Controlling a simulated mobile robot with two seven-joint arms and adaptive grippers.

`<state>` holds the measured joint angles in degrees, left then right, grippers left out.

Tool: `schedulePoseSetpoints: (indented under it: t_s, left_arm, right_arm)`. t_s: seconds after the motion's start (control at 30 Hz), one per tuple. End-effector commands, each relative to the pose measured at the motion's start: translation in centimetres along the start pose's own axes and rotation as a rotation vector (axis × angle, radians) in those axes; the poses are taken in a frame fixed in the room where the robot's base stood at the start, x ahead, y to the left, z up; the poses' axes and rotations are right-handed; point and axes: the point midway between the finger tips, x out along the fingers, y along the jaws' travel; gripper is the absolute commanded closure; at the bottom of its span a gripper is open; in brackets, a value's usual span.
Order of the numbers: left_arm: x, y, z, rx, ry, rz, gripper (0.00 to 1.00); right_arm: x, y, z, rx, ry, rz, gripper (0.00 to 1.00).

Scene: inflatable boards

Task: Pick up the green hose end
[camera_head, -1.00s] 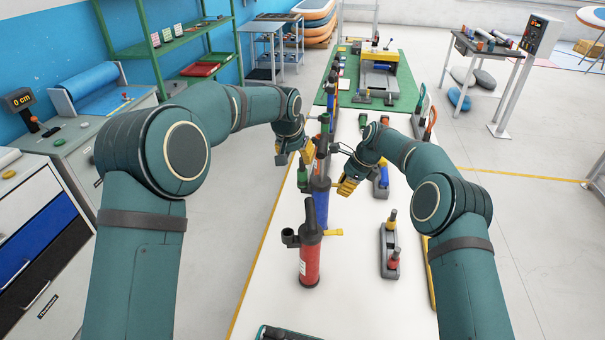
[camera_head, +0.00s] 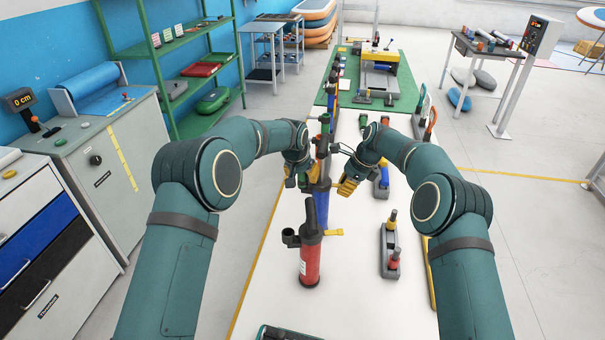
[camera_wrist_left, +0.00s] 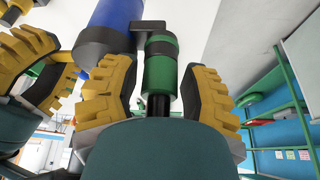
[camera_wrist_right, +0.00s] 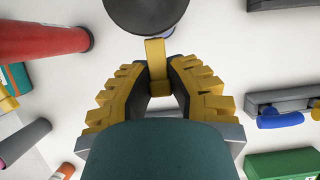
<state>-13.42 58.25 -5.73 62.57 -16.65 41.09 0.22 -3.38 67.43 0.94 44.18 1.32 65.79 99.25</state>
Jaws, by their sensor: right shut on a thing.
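The green hose end (camera_wrist_left: 160,75) stands out from the blue pump's (camera_wrist_left: 115,22) side in the left wrist view, on a dark fitting. My left gripper (camera_wrist_left: 158,88) is open with one yellow finger on each side of it; a gap shows on both sides. In the head view my left gripper (camera_head: 297,182) is at the left side of the blue pump (camera_head: 321,207). My right gripper (camera_head: 346,187) is on the pump's right side, shut on a yellow tab (camera_wrist_right: 155,58) below a dark round part. The hose end is mostly hidden in the head view.
A red pump (camera_head: 310,262) stands nearer on the white table (camera_head: 350,300). A grey holder with yellow and red pieces (camera_head: 389,250) is to its right. Several tools line the table behind the grippers, up to a green mat (camera_head: 400,97). The near table middle is clear.

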Motion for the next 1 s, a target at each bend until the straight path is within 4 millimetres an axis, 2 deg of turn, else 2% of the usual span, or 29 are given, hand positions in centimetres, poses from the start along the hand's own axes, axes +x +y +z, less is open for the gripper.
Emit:
schedulePoseSetpoints:
  t_s: [0.17, 0.2, 0.27, 0.3, 0.63, 0.73, 0.87, 1.0]
  left_arm:
    - [0.5, 0.0, 0.5, 0.0, -0.011, 0.0, 0.59]
    - [0.5, 0.0, 0.5, 0.0, -0.012, 0.0, 0.73]
    - [0.6, -0.1, 0.5, 0.0, -0.013, -0.001, 0.94]
    - [0.6, -0.1, 0.6, 0.0, -0.014, -0.001, 1.0]
    - [0.7, -0.1, 0.7, 0.001, -0.019, -0.002, 1.0]
    - [0.2, -0.1, 0.5, 0.001, -0.018, -0.002, 1.0]
    - [-1.8, -0.1, -0.5, 0.001, -0.013, -0.002, 1.0]
    - [-4.6, -0.1, -1.8, 0.001, -0.006, -0.002, 1.0]
  right_arm:
    - [-0.1, 0.0, 0.2, -0.003, -0.003, 0.001, 1.0]
    - [-0.1, 0.0, 0.2, -0.003, -0.003, 0.001, 1.0]
    - [-0.1, 0.0, 0.2, -0.003, -0.003, 0.001, 1.0]
    - [-0.1, 0.0, 0.2, -0.003, -0.003, 0.001, 1.0]
    - [-0.2, 0.0, 0.1, -0.002, -0.002, -0.001, 1.0]
    - [-0.2, -0.1, 0.1, -0.002, -0.002, -0.002, 1.0]
    - [-0.2, -0.1, 0.0, -0.001, -0.001, -0.002, 1.0]
    - [-0.1, 0.0, 0.0, -0.001, -0.001, -0.001, 1.0]
